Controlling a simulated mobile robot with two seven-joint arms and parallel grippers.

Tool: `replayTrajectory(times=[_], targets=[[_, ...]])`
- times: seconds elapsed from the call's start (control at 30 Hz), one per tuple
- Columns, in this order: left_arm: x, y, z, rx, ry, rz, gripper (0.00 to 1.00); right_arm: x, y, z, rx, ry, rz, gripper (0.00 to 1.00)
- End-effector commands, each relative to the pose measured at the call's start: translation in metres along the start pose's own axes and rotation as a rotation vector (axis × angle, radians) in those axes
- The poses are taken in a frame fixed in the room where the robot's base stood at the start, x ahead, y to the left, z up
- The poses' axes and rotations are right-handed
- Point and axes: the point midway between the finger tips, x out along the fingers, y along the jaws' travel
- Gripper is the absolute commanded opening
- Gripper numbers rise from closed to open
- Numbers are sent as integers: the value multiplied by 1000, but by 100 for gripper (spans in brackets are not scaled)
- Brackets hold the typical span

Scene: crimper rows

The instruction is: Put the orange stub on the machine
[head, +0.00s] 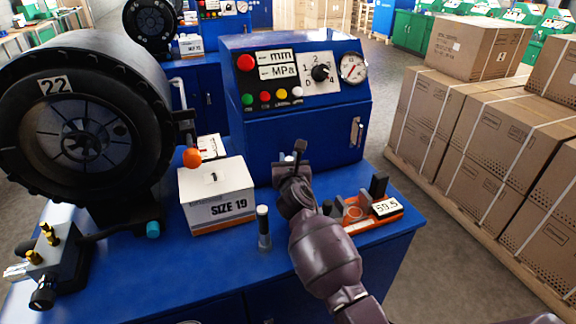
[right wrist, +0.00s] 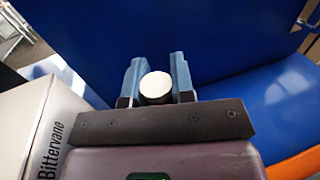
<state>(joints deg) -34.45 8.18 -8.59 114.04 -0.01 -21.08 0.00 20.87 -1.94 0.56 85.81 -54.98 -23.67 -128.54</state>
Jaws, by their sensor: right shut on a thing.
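My right gripper (head: 298,158) reaches over the blue bench in front of the control box. In the right wrist view its two fingers (right wrist: 156,82) are shut on a short round piece (right wrist: 156,85) with a cream end face; its side is mostly hidden, so I cannot tell its colour. The machine is a large black round crimper (head: 85,135) marked 22 at the left. An orange round knob-like thing (head: 192,157) shows beside it, above the white box. I cannot tell whether this is the orange stub. My left gripper is not in view.
A white SIZE 19 box (head: 217,205) and an upright grey pin with a white top (head: 264,228) stand left of my right arm. An orange tray (head: 385,217) marked 59.5 lies to its right. The blue control box (head: 305,142) rises behind. Brass fittings (head: 47,235) sit at front left.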

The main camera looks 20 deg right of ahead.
Motion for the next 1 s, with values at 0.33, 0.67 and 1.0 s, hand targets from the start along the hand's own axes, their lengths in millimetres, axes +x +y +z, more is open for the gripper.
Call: replayTrajectory(times=[0.33, 0.67, 1.0], targets=[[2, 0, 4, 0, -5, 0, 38, 0, 0, -6, 0, -3, 1, 0], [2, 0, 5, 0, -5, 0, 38, 0, 0, -9, 0, -1, 1, 48], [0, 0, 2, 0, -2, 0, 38, 0, 0, -4, 0, -2, 0, 48]])
